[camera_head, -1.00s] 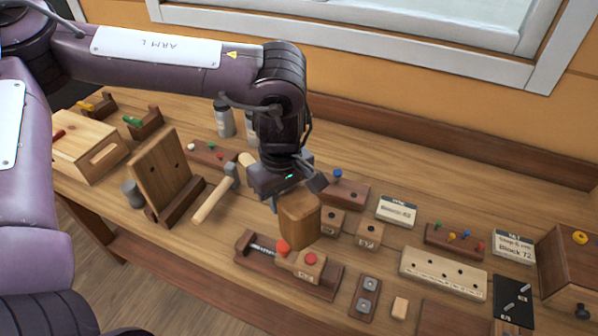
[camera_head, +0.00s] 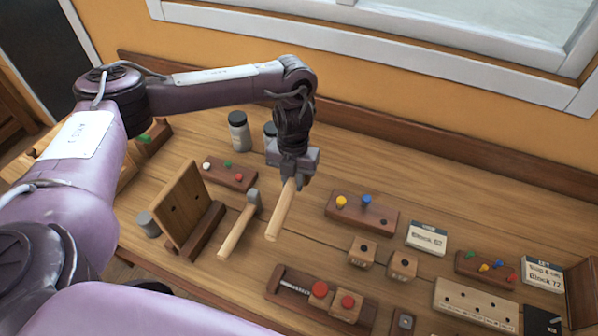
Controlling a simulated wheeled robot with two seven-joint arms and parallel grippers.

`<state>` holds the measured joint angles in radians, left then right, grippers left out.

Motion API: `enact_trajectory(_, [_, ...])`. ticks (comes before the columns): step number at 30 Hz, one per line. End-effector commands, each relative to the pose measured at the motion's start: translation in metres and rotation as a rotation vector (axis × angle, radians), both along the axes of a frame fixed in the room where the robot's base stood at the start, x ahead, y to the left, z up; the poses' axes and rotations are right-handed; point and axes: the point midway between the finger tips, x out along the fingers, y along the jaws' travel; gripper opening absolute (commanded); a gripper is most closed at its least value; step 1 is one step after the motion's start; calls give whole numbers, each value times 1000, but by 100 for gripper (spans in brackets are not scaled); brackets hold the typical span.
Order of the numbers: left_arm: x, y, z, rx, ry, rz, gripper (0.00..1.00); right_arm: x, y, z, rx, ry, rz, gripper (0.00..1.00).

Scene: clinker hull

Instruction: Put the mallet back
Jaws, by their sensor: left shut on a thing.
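My left gripper (camera_head: 296,172) is shut on a pale round wooden handle (camera_head: 281,212), which I take to be the mallet's. The handle slants down towards the front of the bench, its free end clear of the gripper. The mallet's head does not show; it seems hidden behind the gripper. A separate hammer with a pale handle (camera_head: 236,232) and a grey head lies on the bench just left of the held handle. My right gripper is not in view.
A tilted wooden board (camera_head: 180,208) stands left of the hammer. A small peg strip (camera_head: 230,174) and a capped jar (camera_head: 239,132) lie behind. Bench behind the peg block is clear.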

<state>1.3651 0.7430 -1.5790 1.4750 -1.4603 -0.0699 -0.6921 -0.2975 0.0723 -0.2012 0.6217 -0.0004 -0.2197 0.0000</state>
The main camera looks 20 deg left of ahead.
Motion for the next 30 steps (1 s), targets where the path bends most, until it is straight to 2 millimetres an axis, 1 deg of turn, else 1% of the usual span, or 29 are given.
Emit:
enact_trajectory(4, [0, 2, -6, -2, 0, 49, 0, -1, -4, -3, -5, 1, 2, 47])
enact_trajectory(8, [0, 2, -15, -2, -1, 49, 0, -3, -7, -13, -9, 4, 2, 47])
enact_trajectory(15, [0, 1, -44, -1, -2, 47, 0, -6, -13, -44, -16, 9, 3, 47])
enact_trajectory(22, [0, 1, -74, -2, -2, 46, 0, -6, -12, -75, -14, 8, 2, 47])
enact_trajectory(26, [0, 1, -81, -2, -2, 46, 0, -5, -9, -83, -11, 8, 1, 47])
enact_trajectory(30, [0, 1, -82, -2, -2, 46, 0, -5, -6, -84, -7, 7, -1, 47])
